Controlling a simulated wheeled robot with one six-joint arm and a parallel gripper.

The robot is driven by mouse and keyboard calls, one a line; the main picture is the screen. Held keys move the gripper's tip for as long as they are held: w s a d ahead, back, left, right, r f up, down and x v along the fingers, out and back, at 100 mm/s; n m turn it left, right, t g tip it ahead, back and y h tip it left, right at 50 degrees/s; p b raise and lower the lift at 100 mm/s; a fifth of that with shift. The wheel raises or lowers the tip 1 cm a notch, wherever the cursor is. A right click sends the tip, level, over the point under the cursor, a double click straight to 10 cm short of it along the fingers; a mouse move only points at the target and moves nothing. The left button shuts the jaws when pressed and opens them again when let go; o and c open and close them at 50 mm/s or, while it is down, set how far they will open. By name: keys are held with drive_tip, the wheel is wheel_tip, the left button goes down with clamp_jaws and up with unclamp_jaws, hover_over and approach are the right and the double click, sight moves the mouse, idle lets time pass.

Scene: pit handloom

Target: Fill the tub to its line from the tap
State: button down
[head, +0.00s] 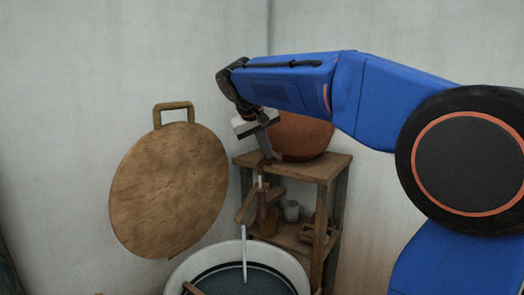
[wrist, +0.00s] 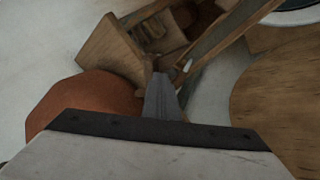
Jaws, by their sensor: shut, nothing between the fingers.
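The white tub (head: 184,272) stands at the bottom of the head view, cut off by the frame. A dark line runs round its inside, and dark teal water (head: 228,276) lies below it. A thin pale stream (head: 244,250) falls into the water from a wooden spout (head: 246,207). A small pale upright piece (head: 261,182) stands by the spout, perhaps the tap's handle. My gripper (head: 268,155) is shut and empty, pointing down just above that piece, in front of the clay pot. In the wrist view my gripper (wrist: 163,85) ends near the spout; contact cannot be told.
A round clay pot (head: 300,137) sits on a wooden stand (head: 325,166), close behind my gripper. Small jars (head: 291,210) stand on its lower shelf. A large round wooden lid (head: 168,190) with a handle is at the left. Part of the tub's rim shows in the wrist view (wrist: 288,20).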

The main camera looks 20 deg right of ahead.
drive_tip(key=d+n, duration=0.1)
drive_tip(key=d+n+t+y, duration=0.1)
drive_tip(key=n, duration=0.1)
drive_tip(key=shift+s+d, duration=0.3)
drive_tip(key=shift+s, duration=0.1)
drive_tip(key=shift+d, duration=1.65)
drive_tip(key=s+d+v, duration=0.1)
drive_tip(key=v, duration=0.8)
drive_tip(key=shift+s+d+r, duration=0.25)
drive_tip(key=shift+d+r, duration=0.05)
drive_tip(key=shift+r, duration=0.05)
